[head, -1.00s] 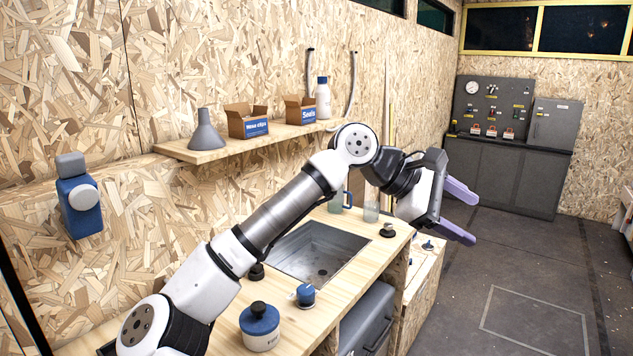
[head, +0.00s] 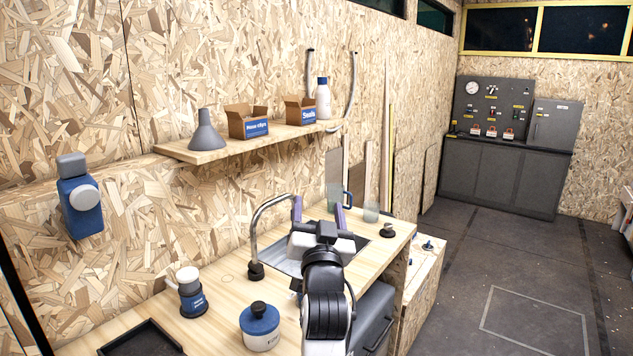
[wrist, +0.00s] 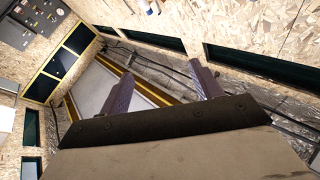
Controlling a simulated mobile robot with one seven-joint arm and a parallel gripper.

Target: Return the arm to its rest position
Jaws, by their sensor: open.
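My gripper (head: 318,212) is in the head view, above the sink at the middle of the wooden counter. Its two purple fingers stand apart and point away from the head camera, with nothing between them. In the wrist view my gripper (wrist: 165,92) is open and empty, with the upper walls, windows and ceiling edge beyond it. My arm is folded in close, low in the middle of the head view, and hides much of the sink (head: 290,267).
The counter (head: 225,292) holds a white pot with a blue lid (head: 260,326), a blue bottle (head: 191,293), a curved tap (head: 257,235) and a glass (head: 371,212). A shelf (head: 190,155) juts from the wall. The floor (head: 480,265) at right is clear.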

